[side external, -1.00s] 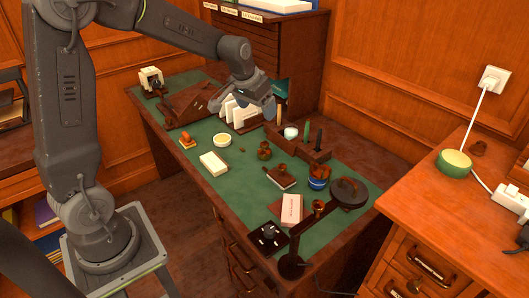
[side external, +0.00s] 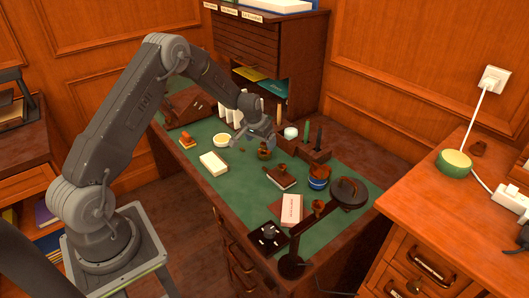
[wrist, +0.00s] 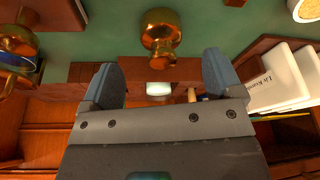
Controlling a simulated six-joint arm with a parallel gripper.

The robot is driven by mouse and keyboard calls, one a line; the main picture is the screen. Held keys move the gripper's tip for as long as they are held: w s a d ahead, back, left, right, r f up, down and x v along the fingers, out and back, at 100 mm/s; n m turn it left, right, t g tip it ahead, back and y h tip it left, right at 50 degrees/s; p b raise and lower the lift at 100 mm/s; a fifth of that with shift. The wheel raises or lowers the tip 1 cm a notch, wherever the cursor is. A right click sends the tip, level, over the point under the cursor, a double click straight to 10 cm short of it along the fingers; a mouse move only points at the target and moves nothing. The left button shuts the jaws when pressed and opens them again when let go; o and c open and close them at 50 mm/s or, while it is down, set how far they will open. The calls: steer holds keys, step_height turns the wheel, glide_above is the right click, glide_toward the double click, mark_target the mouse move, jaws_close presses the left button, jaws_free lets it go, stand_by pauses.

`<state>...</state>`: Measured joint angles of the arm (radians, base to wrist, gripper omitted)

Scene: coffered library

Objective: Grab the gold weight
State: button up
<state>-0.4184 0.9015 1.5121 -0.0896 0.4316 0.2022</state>
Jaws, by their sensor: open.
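The gold weight (wrist: 160,32) is a shiny brass-coloured knobbed piece standing on the green desk top, near the top middle of the wrist view. In the side external view it shows as a small dark gold shape (side external: 264,154) near the middle of the desk. My gripper (wrist: 162,74) is open and empty, with its two blue-grey fingers spread apart. The weight appears beyond the fingertips, between their lines, and apart from them. In the side external view my gripper (side external: 262,138) hangs just above and behind the weight.
A wooden pen stand (side external: 312,151) is right of the weight. White envelopes (wrist: 280,78) stand in a rack close by the right finger. Another brass piece (wrist: 15,42) and a striped pot (side external: 318,177) are near.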

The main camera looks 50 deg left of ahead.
mark_target(264, 143)
steer(key=shift+w+x, duration=0.2)
steer(key=shift+x, duration=1.3)
steer(key=shift+w+x, duration=0.15)
steer(key=shift+x, duration=1.4)
steer(key=shift+a+r, duration=0.1)
steer(key=shift+a, duration=0.05)
steer(key=c, duration=1.2)
steer(key=shift+r, duration=0.1)
steer(key=shift+c, duration=0.3)
steer(key=shift+r, duration=0.1)
